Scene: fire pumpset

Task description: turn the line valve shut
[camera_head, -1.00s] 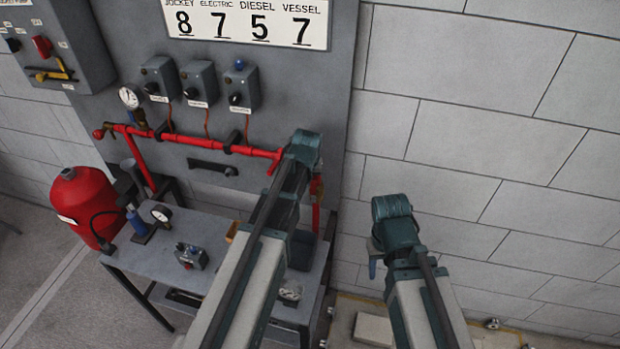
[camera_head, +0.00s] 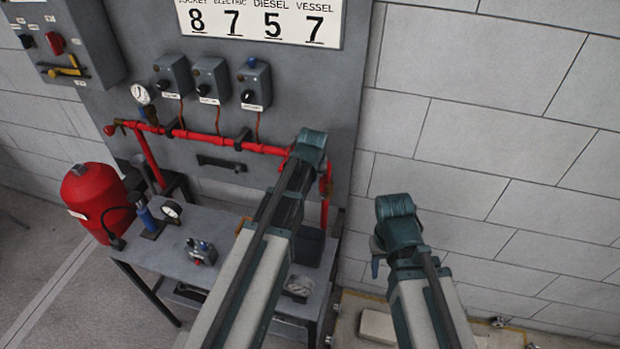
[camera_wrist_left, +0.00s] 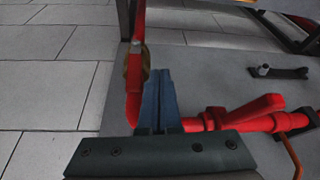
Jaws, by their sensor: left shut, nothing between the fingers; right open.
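The red pipe (camera_head: 205,138) runs along the grey panel and bends down at its right end. In the left wrist view, a red lever (camera_wrist_left: 258,108), which looks like the line valve's handle, sits on the pipe (camera_wrist_left: 132,100) and lies at a shallow slant to it. My left gripper (camera_wrist_left: 158,75) is shut and empty, with its blue fingers in front of the pipe near the bend, left of the lever and apart from it. In the head view my left arm hides the left gripper and most of the valve. My right gripper (camera_head: 376,262) is open and empty, away from the pipe.
A grey bench (camera_head: 185,225) with gauges and small parts stands below the pipe. A red vessel (camera_head: 95,200) stands at its left. Three switch boxes (camera_head: 212,80) and a number board (camera_head: 262,22) are on the panel above. The wall at right is bare.

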